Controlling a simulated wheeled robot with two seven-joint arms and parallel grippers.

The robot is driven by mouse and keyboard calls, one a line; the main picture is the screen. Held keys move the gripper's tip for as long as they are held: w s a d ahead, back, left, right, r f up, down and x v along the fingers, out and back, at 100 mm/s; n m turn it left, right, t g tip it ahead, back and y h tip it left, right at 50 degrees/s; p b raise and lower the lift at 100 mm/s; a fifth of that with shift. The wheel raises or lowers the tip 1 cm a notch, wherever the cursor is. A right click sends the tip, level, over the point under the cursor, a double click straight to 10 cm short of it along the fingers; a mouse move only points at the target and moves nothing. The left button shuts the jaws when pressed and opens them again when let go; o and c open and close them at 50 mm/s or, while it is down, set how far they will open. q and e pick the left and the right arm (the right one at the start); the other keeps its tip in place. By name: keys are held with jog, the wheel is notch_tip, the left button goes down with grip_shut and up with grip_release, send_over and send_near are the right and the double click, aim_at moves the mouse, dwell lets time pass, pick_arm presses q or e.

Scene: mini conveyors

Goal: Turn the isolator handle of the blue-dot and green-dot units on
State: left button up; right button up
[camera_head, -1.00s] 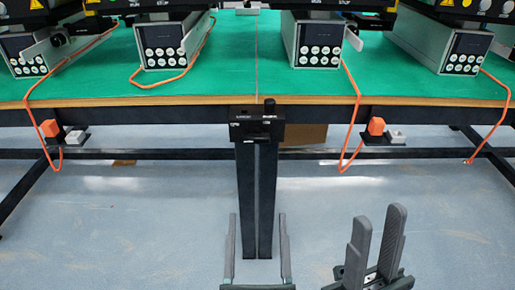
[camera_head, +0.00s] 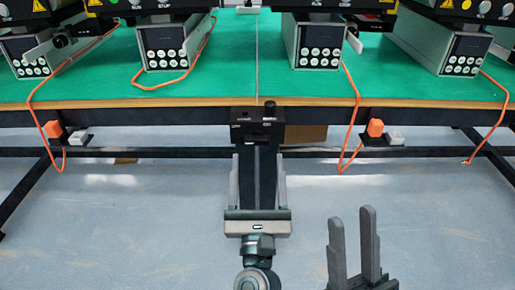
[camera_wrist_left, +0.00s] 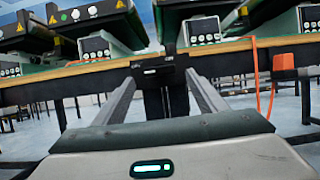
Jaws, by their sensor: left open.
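Several conveyor units with grey control boxes stand along the green table. Their tops are cut off in the head view, and I cannot tell which carry the blue or green dot. A dark knob (camera_head: 61,41) shows beside the far-left box; I cannot tell whether it is an isolator handle. My left gripper (camera_head: 258,167) is open and empty in front of the table. Its fingers appear either side of the black post, below a black box (camera_head: 258,128); the box also shows between the fingers in the left wrist view (camera_wrist_left: 160,72). My right gripper (camera_head: 352,216) is open and empty, low at right.
The wooden table edge (camera_head: 180,102) runs across behind my left gripper. The floor (camera_head: 120,230) at left is clear.

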aim_at(257, 145)
pick_arm(q)
jog(key=shift+x, duration=2.1)
jog(key=c, duration=1.1)
